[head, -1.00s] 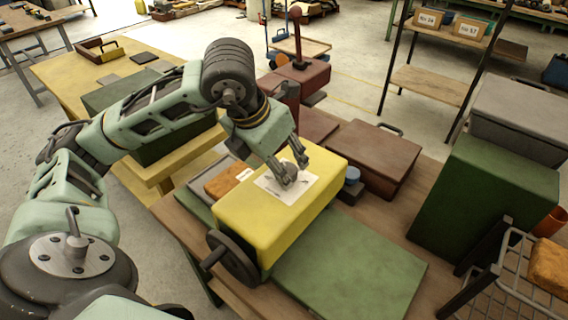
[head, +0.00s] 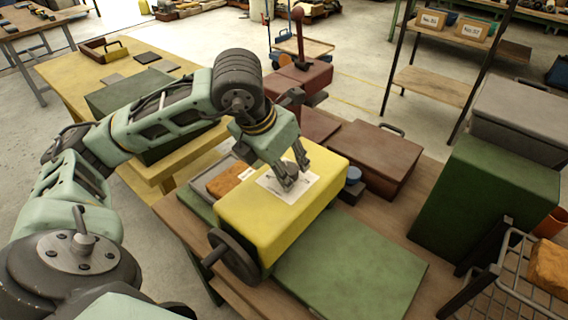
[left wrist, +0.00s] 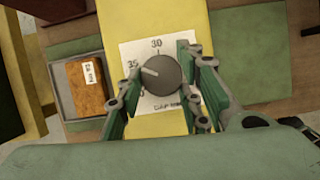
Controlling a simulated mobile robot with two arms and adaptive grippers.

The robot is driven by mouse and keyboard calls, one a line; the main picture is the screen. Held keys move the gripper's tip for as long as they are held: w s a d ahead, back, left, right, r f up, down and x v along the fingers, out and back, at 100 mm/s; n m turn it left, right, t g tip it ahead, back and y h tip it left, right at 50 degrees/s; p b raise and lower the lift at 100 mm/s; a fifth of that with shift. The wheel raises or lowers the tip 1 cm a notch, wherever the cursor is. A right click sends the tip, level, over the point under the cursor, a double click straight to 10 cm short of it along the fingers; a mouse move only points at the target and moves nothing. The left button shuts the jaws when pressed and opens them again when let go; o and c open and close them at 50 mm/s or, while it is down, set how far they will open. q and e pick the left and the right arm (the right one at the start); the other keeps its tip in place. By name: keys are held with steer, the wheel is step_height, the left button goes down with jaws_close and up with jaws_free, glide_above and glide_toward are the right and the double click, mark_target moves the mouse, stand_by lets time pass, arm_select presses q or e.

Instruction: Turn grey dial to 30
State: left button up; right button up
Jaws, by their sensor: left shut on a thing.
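The grey dial (left wrist: 160,74) is a round knob on a white scale card (left wrist: 130,50) on top of the yellow box (head: 248,222). In the left wrist view its light pointer mark points left and slightly up, towards the 35; the 30 is printed above the dial. My left gripper (head: 289,182) reaches down onto the dial in the head view. In the left wrist view its fingers (left wrist: 158,84) stand on both sides of the dial, shut on it. The right side of the scale is hidden behind a finger. My right gripper is not in view.
A black handwheel (head: 233,258) sticks out from the yellow box's near side. An orange-brown block (head: 228,179) lies left of the box, and a blue round object (head: 352,178) stands at its right. A flat green plate (head: 350,265) covers the bench in front.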

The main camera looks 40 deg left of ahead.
arm_select(q)
steer(key=shift+w+a+f+m+h+b, duration=0.1)
steer(key=shift+a+m+h+b, duration=0.1)
steer(key=shift+m+b, duration=0.45)
steer(key=shift+w+a+m+h+b, duration=0.1)
steer(key=shift+m+h+b, duration=0.1)
steer(key=shift+m+b, duration=0.4)
steer(key=m+h+b, duration=0.1)
steer(key=m, duration=0.1)
steer(key=shift+m+g+b, duration=0.3)
steer(key=shift+m, duration=0.05)
steer(key=m, duration=0.2)
steer(key=m+h, duration=0.1)
steer(key=shift+w+r+g, duration=0.2)
steer(key=shift+r+g, duration=0.05)
steer(key=shift+g, duration=0.15)
steer(key=m, duration=0.2)
steer(key=shift+w+m+g+h, duration=0.1)
steer(key=shift+m+g+h, duration=0.2)
steer(key=shift+m+g, duration=0.1)
steer(key=shift+m, duration=0.3)
steer(key=shift+r, duration=0.1)
steer(key=o, duration=0.8)
steer(key=shift+o, duration=1.2)
steer(key=shift+w, duration=0.15)
steer(key=shift+f, duration=0.2)
